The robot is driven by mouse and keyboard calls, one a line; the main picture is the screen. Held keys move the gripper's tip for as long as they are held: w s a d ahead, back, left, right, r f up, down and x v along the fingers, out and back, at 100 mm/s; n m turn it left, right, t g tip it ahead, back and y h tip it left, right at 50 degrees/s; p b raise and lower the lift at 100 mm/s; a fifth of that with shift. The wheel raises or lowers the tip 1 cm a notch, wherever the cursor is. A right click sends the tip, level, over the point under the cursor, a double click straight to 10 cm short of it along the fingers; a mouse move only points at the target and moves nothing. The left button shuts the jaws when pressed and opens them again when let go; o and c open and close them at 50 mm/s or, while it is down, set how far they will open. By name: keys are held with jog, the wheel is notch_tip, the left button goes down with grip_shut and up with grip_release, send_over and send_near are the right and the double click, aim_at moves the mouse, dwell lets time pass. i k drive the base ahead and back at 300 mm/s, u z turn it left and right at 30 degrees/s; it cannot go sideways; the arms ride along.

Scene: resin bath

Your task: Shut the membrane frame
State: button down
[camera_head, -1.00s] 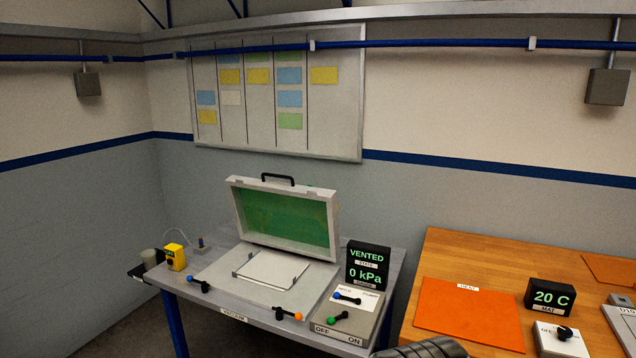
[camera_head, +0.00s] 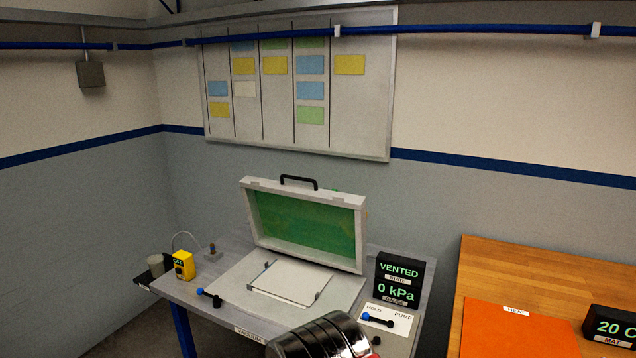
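The membrane frame (camera_head: 357,235) stands raised at the back of the vacuum table (camera_head: 232,315). It is a pale frame around a green membrane (camera_head: 300,226), tilted up, with a black handle (camera_head: 299,179) on its top edge. Below and in front of it, a white flat plate (camera_head: 290,280) lies on the bed. A black and silver piece of my arm (camera_head: 322,338) shows at the bottom edge and hides the table's front right. My gripper's fingers are not in view.
A display (camera_head: 398,279) reading VENTED and 0 kPa stands right of the frame, behind a blue-handled lever (camera_head: 378,321). Another blue-handled lever (camera_head: 208,297) is at the front left. A yellow box (camera_head: 183,265) and grey cup (camera_head: 156,264) are at left. A wooden table with an orange mat (camera_head: 510,335) is at right.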

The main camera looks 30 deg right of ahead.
aim_at(316, 225)
jog(key=u, duration=0.1)
jog(key=i, duration=0.8)
jog(key=z, duration=0.5)
jog(key=i, duration=0.7)
jog(key=z, duration=0.45)
